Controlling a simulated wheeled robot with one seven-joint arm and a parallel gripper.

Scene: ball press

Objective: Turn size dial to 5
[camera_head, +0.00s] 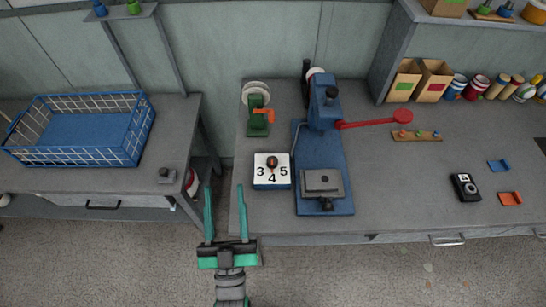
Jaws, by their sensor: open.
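The size dial (271,171) is a small box with a white top face, near the front left of the right bench. Its face carries the numbers 3 on the left, 4 at the front and 5 on the right. A dark and orange knob (272,161) stands at its middle; its orange part seems to point toward the 4. My gripper (226,198) is open and empty, with two green fingers pointing away from me. It is in front of and left of the dial, over the gap between the benches, touching nothing.
A blue press (318,150) with a red lever (372,123) stands just right of the dial. A green device (257,115) stands behind it. The left bench holds a blue wire basket (80,128). A black handheld device (465,187) lies at right. The bench front edge lies near my gripper.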

